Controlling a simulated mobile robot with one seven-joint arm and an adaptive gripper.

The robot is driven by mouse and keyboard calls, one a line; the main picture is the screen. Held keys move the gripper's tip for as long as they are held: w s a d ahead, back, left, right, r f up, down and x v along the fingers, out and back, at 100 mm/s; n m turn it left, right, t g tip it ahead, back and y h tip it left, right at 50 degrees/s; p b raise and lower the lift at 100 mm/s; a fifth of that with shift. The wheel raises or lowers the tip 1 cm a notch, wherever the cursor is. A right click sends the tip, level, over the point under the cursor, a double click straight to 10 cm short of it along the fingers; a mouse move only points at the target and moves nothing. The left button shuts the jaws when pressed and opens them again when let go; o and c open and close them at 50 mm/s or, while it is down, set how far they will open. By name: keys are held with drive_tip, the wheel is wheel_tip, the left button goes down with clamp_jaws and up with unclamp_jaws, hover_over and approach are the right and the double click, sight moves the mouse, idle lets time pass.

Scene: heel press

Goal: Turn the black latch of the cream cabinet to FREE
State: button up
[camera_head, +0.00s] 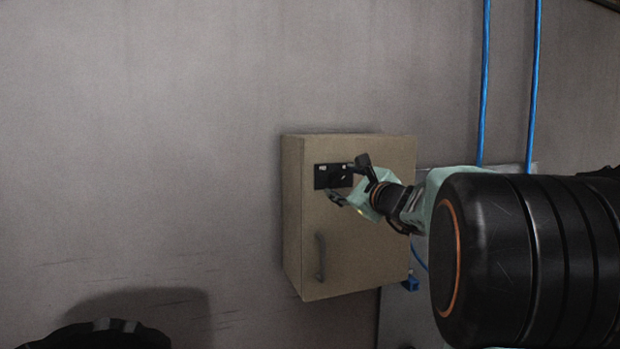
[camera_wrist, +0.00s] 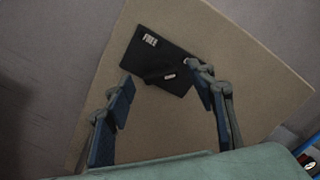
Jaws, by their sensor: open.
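The cream cabinet (camera_head: 345,250) hangs on the grey wall, its door facing me. A black latch plate (camera_head: 328,177) sits near the top of the door; in the wrist view the plate (camera_wrist: 178,50) bears a white FREE label (camera_wrist: 150,40) at its upper left. The black latch (camera_wrist: 155,77) lies along the plate's lower edge, near a second small white label, too small to read. My gripper (camera_head: 348,178) is in front of the plate. In the wrist view my gripper (camera_wrist: 160,82) is open, its two fingers apart on either side of the latch; contact cannot be told.
A dark vertical handle (camera_head: 320,257) is lower on the door. Blue pipes (camera_head: 485,80) run down the wall at the right, above a grey panel (camera_head: 395,320) beside the cabinet. The wall left of the cabinet is clear.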

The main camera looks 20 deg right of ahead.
sight(337, 180)
drive_tip(key=shift+w, duration=1.4)
drive_tip(key=c, duration=1.2)
drive_tip(key=shift+o, duration=0.2)
